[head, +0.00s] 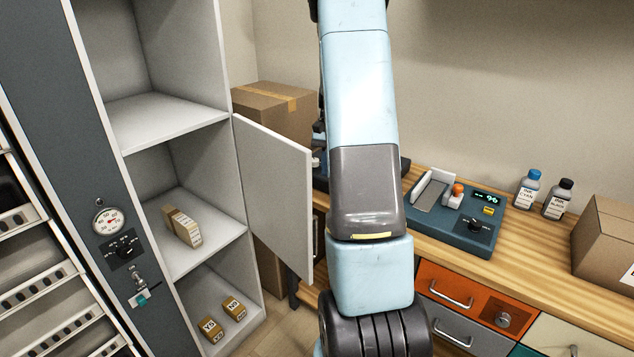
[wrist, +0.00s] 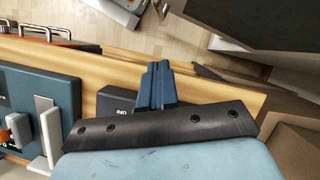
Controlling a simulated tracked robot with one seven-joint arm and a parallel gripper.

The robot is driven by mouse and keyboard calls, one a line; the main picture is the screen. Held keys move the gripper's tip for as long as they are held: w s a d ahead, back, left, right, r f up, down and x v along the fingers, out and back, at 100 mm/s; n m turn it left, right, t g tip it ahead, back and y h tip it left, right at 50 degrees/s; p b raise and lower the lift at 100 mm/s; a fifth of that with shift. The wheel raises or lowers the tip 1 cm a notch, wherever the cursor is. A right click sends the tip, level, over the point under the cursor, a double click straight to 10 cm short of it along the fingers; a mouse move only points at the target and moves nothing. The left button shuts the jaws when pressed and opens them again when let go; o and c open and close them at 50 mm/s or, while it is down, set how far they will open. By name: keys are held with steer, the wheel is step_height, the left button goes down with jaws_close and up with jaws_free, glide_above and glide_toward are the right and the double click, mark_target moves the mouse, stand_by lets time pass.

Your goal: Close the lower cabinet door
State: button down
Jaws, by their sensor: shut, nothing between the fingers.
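The lower cabinet door (head: 272,190) is a white panel that stands open in the head view, swung out to the right from the tall cabinet's right side. A small round knob (head: 315,161) shows near its right edge. The lower compartments behind it are exposed. My gripper (wrist: 158,68) shows in the wrist view as two blue fingers, shut together and empty, above the wooden counter's edge. In the head view my arm hides most or all of it, to the right of the door. I cannot tell whether anything touches the door.
Small boxes (head: 183,227) stand on the cabinet shelves. The wooden counter (head: 540,240) on the right holds a press device (head: 455,212), two bottles and a cardboard box (head: 607,245). Another cardboard box (head: 272,105) is behind the door. Some floor (wrist: 165,32) is clear beyond the counter edge.

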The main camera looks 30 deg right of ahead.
steer(key=s+a+f, duration=0.4)
steer(key=a+f, duration=0.2)
steer(key=f, duration=0.2)
steer(key=shift+s+f, duration=0.2)
steer(key=shift+s, duration=0.15)
steer(key=shift+a, duration=0.1)
